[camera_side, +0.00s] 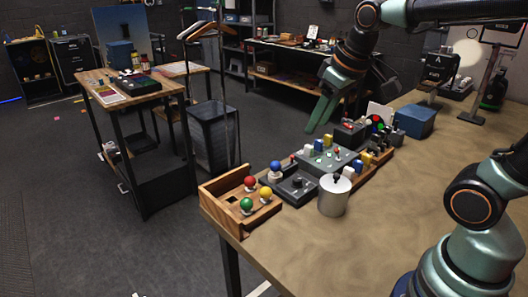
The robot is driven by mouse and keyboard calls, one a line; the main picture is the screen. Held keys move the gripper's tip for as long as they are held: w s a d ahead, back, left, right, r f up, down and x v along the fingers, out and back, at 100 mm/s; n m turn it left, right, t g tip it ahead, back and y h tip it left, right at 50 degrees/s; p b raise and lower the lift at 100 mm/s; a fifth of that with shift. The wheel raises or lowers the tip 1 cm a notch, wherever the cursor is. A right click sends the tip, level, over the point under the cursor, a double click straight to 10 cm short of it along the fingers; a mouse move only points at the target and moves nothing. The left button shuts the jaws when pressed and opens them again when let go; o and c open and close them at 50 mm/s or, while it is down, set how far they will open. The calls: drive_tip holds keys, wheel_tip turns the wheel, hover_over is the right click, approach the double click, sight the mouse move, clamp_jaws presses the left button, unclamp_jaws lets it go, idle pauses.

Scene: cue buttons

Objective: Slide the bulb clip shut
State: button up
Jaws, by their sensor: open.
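My gripper (320,112) hangs above the far left edge of the workbench, its green fingers pointing down, open and empty. It is apart from the devices below it. A blue bulb (276,167) stands at the left end of a dark grey box (298,187) near the bench's front left. Red (250,182), yellow (266,192) and green (246,204) bulbs stand in a wooden tray (270,213) beside that box. The bulb clip is too small to make out, so I cannot tell whether it is open or shut.
A metal cylinder (334,196) with a black knob stands beside the dark box. A grey button panel (328,159), coloured blocks and a blue box (415,121) line up farther back. The near bench surface (310,248) is clear.

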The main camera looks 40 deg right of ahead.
drive_tip(key=w+d+f+n+g, duration=0.15)
drive_tip(key=w+d, duration=0.35)
drive_tip(key=w, duration=0.5)
drive_tip(key=n+g, duration=0.3)
approach(292, 156)
wheel_tip(292, 156, down, 9)
drive_tip(key=shift+d+r, duration=0.1)
drive_tip(key=shift+d, duration=0.1)
clamp_jaws()
idle(0.9)
